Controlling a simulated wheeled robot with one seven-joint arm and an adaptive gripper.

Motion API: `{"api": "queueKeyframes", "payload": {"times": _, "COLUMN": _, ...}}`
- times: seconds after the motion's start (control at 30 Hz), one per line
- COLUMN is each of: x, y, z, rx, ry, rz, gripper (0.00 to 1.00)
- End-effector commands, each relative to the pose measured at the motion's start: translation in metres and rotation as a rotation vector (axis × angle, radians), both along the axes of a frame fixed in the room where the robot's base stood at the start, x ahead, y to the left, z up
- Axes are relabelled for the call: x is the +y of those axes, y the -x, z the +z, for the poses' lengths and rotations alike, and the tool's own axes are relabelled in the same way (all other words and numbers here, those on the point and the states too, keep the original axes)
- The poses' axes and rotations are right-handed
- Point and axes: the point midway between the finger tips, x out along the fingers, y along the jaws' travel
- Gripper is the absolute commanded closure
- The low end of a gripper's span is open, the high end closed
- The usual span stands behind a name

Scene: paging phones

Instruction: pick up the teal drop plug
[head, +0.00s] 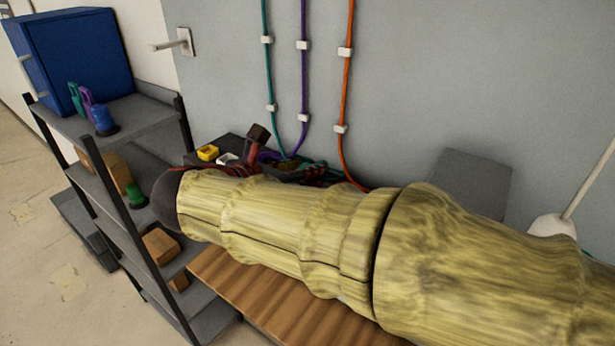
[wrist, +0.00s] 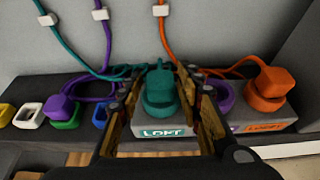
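The teal drop plug (wrist: 161,90) stands upright in the wrist view on a grey box labelled LOFT (wrist: 165,130). A teal cord (wrist: 72,50) runs down the wall toward it. My gripper (wrist: 162,103) is open, with one finger on each side of the plug. Narrow gaps seem to show beside the plug, and I cannot tell whether either finger touches it. In the head view my arm hides the plug and most of the gripper.
An orange plug (wrist: 269,86) stands on a box at the right, with a purple piece (wrist: 224,96) beside the right finger. A shelf rack (head: 150,112) stands left of my arm.

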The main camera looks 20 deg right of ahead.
Motion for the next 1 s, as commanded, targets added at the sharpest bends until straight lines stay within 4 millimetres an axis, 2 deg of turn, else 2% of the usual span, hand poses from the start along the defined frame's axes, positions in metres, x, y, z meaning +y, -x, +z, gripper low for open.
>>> {"api": "queueKeyframes", "payload": {"times": 0.57, "x": 0.000, "y": 0.000, "z": 0.000, "rx": 0.000, "ry": 0.000, "rz": 0.000, "gripper": 0.99}}
{"api": "queueKeyframes", "payload": {"times": 0.87, "x": 0.000, "y": 0.000, "z": 0.002, "rx": -0.001, "ry": 0.000, "rz": 0.000, "gripper": 0.99}}
{"api": "queueKeyframes", "payload": {"times": 1.0, "x": 0.000, "y": 0.000, "z": 0.011, "rx": -0.004, "ry": -0.002, "rz": -0.001, "gripper": 0.99}}
